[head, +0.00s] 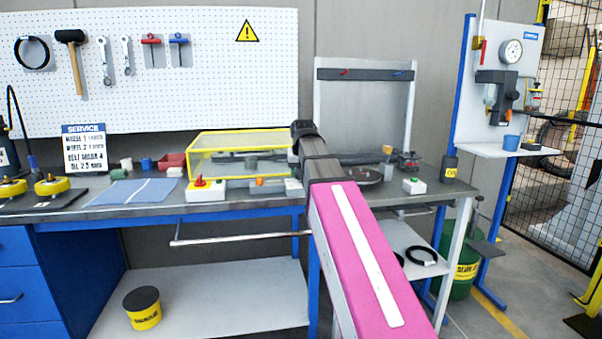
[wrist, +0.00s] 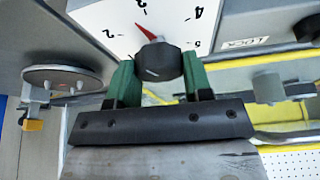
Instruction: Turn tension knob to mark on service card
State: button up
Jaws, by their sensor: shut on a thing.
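The tension knob (wrist: 158,62) is black and round, with a red pointer, on a white dial face (wrist: 170,18) with printed numbers. The pointer leans up and left in the wrist view, toward the side with the 2. My gripper (wrist: 159,72) is shut on the knob, a green finger on each side. In the head view my pink arm hides the gripper and the knob. The service card (head: 85,149) stands on the bench at the left, white with a dark blue header. Its lines name wheels, belt and oil, but the small print is too blurred to read surely.
A yellow-framed clear guard (head: 240,143) stands on the bench (head: 130,208) left of my arm. A round plate (wrist: 62,80) is left of the gripper in the wrist view. A blue sheet (head: 135,191) lies flat.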

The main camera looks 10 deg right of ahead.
jog(key=m, duration=0.2)
jog(key=m+h, duration=0.1)
jog(key=m, duration=0.1)
jog(key=shift+w+a+m+g+h, duration=0.1)
jog(key=shift+m+g+h, duration=0.2)
jog(key=m+h, duration=0.1)
jog(key=m, duration=0.2)
jog(key=shift+m+g, duration=0.4)
jog(key=m+g+h, duration=0.1)
jog(key=m, duration=0.3)
jog(key=shift+w, duration=0.1)
jog(key=shift+m+g+h, duration=0.3)
jog(key=shift+m+g, duration=0.4)
jog(key=shift+m, duration=0.8)
jog(key=o, duration=0.9)
